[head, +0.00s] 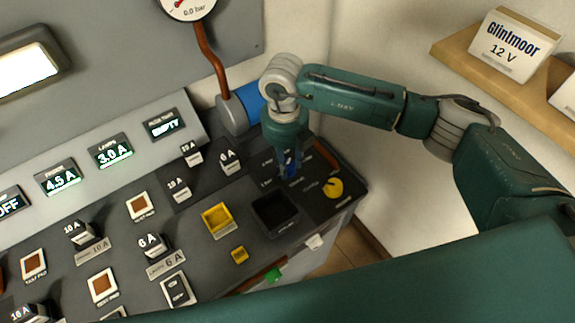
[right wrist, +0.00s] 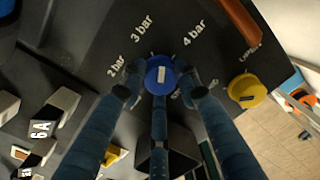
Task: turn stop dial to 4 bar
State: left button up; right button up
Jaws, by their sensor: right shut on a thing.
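The stop dial is a blue round knob (right wrist: 160,75) with a white mark on its top, on the dark panel. Labels for 2 bar (right wrist: 117,66), 3 bar (right wrist: 142,28) and 4 bar (right wrist: 195,33) stand around it. The white mark points up the picture, roughly between 3 bar and 4 bar; I cannot tell exactly. My right gripper (right wrist: 160,86) is shut on the dial, its fingers around the knob's sides. In the head view my right gripper (head: 287,165) points down and partly hides the blue dial (head: 291,168). My left gripper is not in view.
A yellow knob (head: 333,187) sits close beside the dial, also in the right wrist view (right wrist: 246,91). A dark square bin (head: 275,215) is in front. A gauge (head: 188,6) reads 0.0 bar; a blue cylinder (head: 249,99) stands behind. Fuses and pads fill the left panel.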

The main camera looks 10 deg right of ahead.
jog(key=m, duration=0.1)
jog(key=m+b, duration=0.1)
jog(key=m, duration=0.1)
jog(key=shift+w+r+m, duration=0.2)
jog(key=shift+w+m, duration=0.1)
jog(key=shift+w, duration=0.05)
jog(key=shift+m+b, duration=0.75)
jog(key=shift+m, duration=0.75)
jog(key=shift+d+r, duration=0.1)
jog(key=o, duration=1.1)
jog(key=shift+o, duration=0.2)
jog(key=shift+f, duration=0.2)
jog(key=shift+s, duration=0.1)
notch_tip(320, 180, up, 12)
